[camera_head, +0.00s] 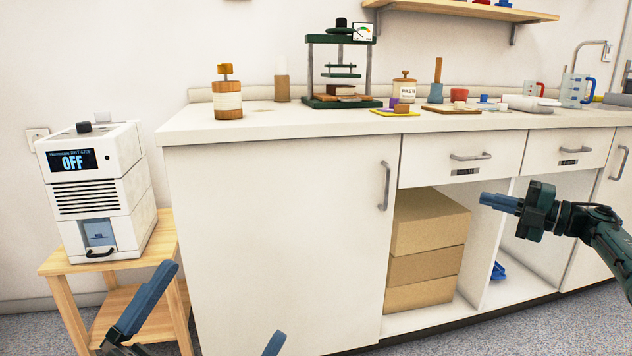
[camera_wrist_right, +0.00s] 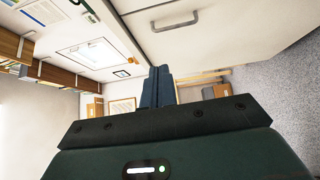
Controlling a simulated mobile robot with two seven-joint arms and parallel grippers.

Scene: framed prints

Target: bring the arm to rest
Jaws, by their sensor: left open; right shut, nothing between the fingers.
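My right gripper (camera_head: 499,203) is at the right in the head view, in front of the open shelves under the counter. Its blue fingers are closed together with nothing between them. The same shut fingers show in the right wrist view (camera_wrist_right: 158,86). My left gripper (camera_head: 208,322) is at the bottom left in the head view, low in front of the cabinet door. Its two blue fingers are wide apart and nothing is between them. The bottom of it is cut off by the picture edge.
A white counter (camera_head: 300,124) holds a green press (camera_head: 340,70), a paste jar (camera_head: 404,88) and several tools. A white machine reading OFF (camera_head: 98,190) stands on a wooden stand (camera_head: 150,258) at left. Cardboard boxes (camera_head: 428,222) are stacked in the open bay.

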